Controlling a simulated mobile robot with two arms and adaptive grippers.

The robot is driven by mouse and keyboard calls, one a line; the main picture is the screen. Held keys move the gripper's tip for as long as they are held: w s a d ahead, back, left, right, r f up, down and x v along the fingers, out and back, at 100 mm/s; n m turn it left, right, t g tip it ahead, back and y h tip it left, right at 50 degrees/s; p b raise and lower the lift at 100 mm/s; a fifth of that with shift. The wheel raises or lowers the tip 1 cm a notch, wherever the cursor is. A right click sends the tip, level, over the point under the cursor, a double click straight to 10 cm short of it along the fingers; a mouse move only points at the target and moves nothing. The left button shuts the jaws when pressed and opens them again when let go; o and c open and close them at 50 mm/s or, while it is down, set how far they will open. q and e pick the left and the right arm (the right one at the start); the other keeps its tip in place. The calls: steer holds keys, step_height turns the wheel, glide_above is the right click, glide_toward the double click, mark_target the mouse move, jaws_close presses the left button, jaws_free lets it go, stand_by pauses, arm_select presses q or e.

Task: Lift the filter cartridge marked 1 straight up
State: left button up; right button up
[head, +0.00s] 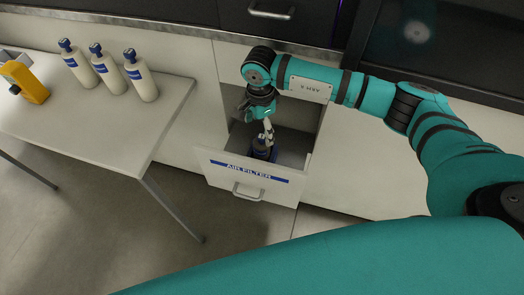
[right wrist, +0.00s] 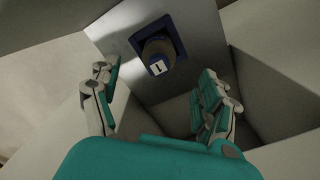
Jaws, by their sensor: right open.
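In the head view the cartridge (head: 262,146) is dark blue and partly hidden by my right gripper (head: 268,130). In the right wrist view my right gripper (right wrist: 160,95) is open, with one finger at each side below the cartridge in the picture. Nothing is between its fingers, and they look apart from the cartridge. My left gripper is not in view.
The drawer front (head: 247,174) is labelled AIR FILTER and is pulled out, with its walls around the gripper. A white table (head: 110,125) at left holds three white bottles (head: 108,70) and a yellow device (head: 24,82). A dark cabinet hangs above the drawer.

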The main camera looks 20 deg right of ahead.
mark_target(262, 143)
step_height(262, 143, down, 3)
steer(key=shift+f, duration=0.1)
step_height(262, 143, down, 5)
steer(key=shift+d+r+p, duration=0.1)
steer(key=shift+d+p, duration=0.05)
steer(key=shift+p, duration=0.8)
steer(key=shift+f, duration=0.3)
steer(key=shift+r, duration=0.1)
jaws_close()
